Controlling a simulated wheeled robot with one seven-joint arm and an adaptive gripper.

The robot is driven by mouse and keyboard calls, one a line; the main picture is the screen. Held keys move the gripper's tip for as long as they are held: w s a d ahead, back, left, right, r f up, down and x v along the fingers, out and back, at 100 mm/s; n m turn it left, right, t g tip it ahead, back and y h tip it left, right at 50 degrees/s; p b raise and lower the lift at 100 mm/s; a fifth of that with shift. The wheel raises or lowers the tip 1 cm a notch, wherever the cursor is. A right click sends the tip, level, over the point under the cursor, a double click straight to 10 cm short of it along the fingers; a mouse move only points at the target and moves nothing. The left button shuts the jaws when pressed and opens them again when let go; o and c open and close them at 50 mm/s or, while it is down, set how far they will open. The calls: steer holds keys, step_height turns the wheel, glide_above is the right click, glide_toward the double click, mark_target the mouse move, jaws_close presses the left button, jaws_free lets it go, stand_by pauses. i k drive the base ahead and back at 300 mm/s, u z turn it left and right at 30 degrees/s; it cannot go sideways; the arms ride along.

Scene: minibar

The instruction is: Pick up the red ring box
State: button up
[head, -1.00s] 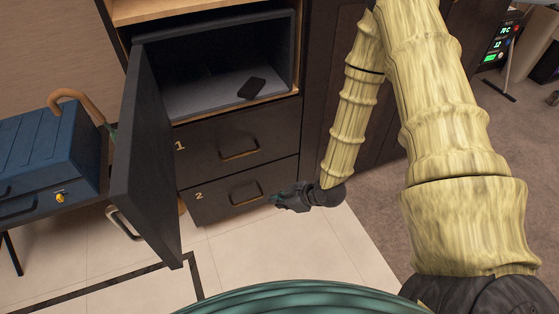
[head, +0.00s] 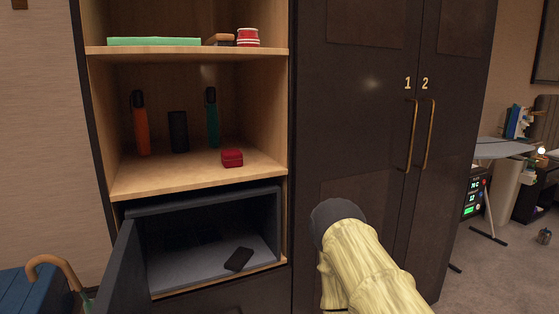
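A small red ring box (head: 232,157) sits near the front edge of the middle wooden shelf (head: 150,182), right of centre, in the head view. It looks closed. My arm shows at the lower middle of the view, in front of the dark cabinet and to the right of the shelf. My gripper is outside the view, so its fingers cannot be seen.
An orange bottle (head: 140,124), a dark cylinder (head: 178,132) and a teal bottle (head: 212,118) stand behind the box. Below, an open safe (head: 200,268) holds a black phone (head: 239,259); its door (head: 118,275) swings out left. Tall cabinet doors (head: 370,130) are right.

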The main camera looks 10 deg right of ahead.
mark_target(232, 158)
steer(key=z, duration=1.9)
steer(key=k, duration=0.75)
steer(key=u, duration=1.1)
steer(key=i, duration=0.5)
steer(key=u, duration=0.05)
